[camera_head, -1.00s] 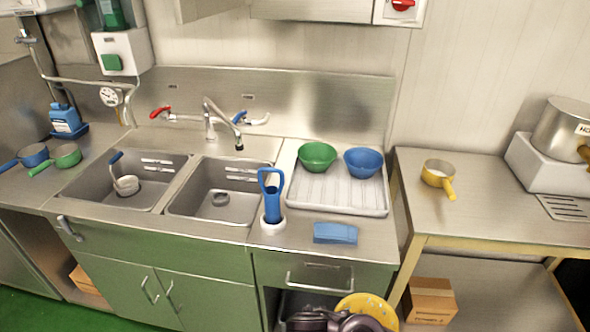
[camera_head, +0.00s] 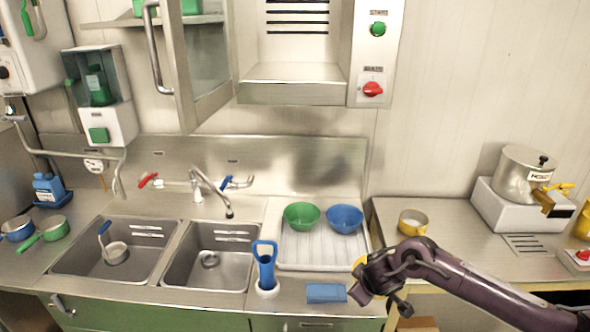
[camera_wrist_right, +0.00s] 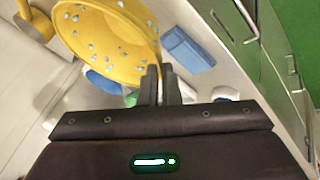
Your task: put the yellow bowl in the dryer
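The yellow bowl (camera_wrist_right: 100,45) fills the upper left of the right wrist view, with pale droplets on its surface. My right gripper (camera_wrist_right: 160,78) is shut on its rim. The dryer (camera_head: 290,83) is the steel wall cabinet above the counter. Its glass door (camera_head: 207,60) stands open at the left, and its front is open. My left gripper is out of view.
A green bowl (camera_head: 301,216) and a blue bowl (camera_head: 345,219) sit on the ribbed drainboard (camera_head: 300,262). A blue brush (camera_head: 266,268) stands in its holder.

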